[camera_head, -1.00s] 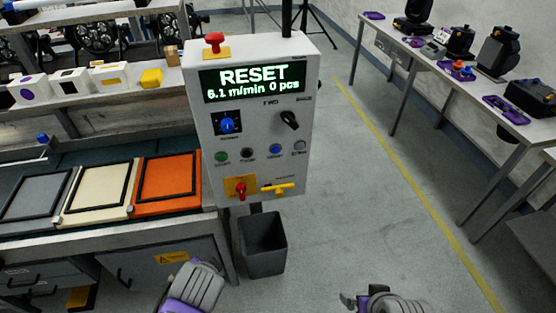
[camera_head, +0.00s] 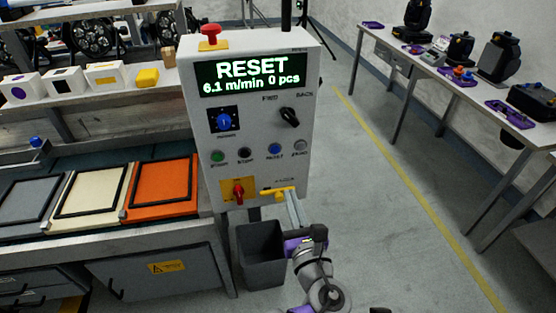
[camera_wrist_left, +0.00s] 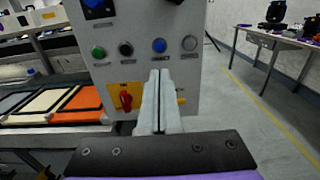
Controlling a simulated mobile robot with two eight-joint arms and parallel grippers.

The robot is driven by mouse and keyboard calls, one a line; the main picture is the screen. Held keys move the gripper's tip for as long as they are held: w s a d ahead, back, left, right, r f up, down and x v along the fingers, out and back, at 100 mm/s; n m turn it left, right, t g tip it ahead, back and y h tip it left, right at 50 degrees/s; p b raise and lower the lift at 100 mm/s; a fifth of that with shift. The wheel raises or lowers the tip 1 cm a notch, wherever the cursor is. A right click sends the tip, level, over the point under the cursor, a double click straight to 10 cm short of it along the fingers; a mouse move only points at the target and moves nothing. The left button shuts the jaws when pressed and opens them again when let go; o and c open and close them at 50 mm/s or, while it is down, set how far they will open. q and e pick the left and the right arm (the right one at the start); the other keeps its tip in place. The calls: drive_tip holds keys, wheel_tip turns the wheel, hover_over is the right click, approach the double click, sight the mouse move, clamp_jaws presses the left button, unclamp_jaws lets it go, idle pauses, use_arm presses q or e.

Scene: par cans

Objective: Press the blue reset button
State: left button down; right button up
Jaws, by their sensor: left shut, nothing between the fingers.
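The blue reset button (camera_head: 275,149) sits in a row of round buttons on the front of the grey control box, between a black and a pale grey button. It also shows in the left wrist view (camera_wrist_left: 159,45), just above my fingertips in the picture. My left gripper (camera_head: 291,194) is shut and empty, below the button in the head view, its fingers pointing up at the box near the yellow handle. The fingertips (camera_wrist_left: 159,72) look apart from the button. The display (camera_head: 252,76) reads RESET, 6.1 m/min, 0 pcs. My right gripper does not show clearly.
A green button (camera_head: 217,156) and black button (camera_head: 244,153) are left of the blue one. A red switch (camera_head: 238,191) and yellow handle (camera_head: 278,191) sit below. A grey bin (camera_head: 262,256) stands under the box. Open floor lies to the right.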

sight(276, 150)
use_arm(q)
drive_tip(key=x, duration=1.4)
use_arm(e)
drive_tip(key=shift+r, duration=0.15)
